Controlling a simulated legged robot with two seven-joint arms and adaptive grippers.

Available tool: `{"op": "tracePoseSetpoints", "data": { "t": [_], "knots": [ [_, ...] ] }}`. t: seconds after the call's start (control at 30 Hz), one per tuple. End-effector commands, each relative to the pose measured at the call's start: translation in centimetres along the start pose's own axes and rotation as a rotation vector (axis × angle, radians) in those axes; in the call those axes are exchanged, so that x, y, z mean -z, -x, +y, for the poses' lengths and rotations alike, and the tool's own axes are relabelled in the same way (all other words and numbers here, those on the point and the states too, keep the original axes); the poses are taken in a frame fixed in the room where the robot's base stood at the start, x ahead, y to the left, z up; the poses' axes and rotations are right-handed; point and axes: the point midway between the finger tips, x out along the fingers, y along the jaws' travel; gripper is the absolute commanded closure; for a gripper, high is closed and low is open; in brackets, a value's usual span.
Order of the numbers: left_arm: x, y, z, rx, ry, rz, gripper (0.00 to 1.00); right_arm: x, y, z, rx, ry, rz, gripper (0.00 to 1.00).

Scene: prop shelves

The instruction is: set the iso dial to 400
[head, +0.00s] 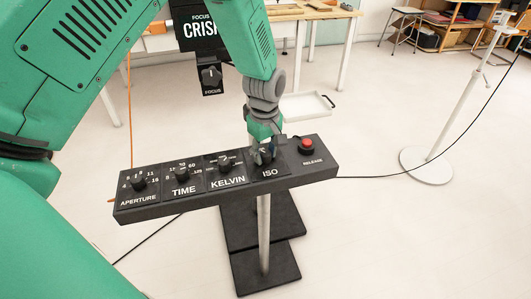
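The ISO dial sits on the panel above the white ISO label (270,173), between the KELVIN dial (225,161) and the red release button (307,144). My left gripper (264,154) points down right at the ISO dial, its fingertips at or around the knob. The gripper covers the knob and most of its scale, so the setting cannot be read. I cannot tell whether the fingers are closed on the knob. My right gripper is not in view.
The black control panel (165,208) stands on a pale post (263,235) with a dark base (265,268). It also carries the APERTURE (138,184) and TIME (182,174) dials. A FOCUS box (211,78) hangs behind. A white stand (427,165) is at right; open floor surrounds it.

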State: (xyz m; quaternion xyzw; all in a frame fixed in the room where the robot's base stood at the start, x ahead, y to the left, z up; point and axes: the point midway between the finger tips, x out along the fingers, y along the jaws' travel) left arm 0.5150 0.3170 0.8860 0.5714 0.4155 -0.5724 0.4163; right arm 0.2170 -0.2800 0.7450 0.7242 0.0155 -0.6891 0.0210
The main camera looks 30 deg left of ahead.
Motion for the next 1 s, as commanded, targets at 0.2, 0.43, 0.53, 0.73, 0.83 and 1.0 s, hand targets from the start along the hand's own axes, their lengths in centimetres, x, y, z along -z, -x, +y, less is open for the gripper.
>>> {"op": "tracePoseSetpoints", "data": {
  "t": [0.2,0.43,0.53,0.73,0.83,1.0],
  "knots": [
    [0.0,0.0,0.0,0.000,-0.011,0.000,1.00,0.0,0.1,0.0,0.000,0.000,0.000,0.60],
    [-0.1,0.1,0.0,0.001,-0.091,-0.001,1.00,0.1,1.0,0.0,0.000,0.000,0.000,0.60],
    [-0.1,0.2,0.0,0.001,-0.155,-0.002,1.00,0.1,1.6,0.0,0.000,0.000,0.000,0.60],
    [-0.2,0.2,0.1,0.001,-0.328,-0.003,1.00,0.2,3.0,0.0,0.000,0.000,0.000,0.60],
    [-0.2,0.2,0.0,0.001,-0.423,-0.003,1.00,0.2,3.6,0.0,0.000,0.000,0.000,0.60],
    [-0.2,0.2,0.0,0.001,-0.585,-0.003,1.00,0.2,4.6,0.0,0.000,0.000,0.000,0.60]
  ]
}}
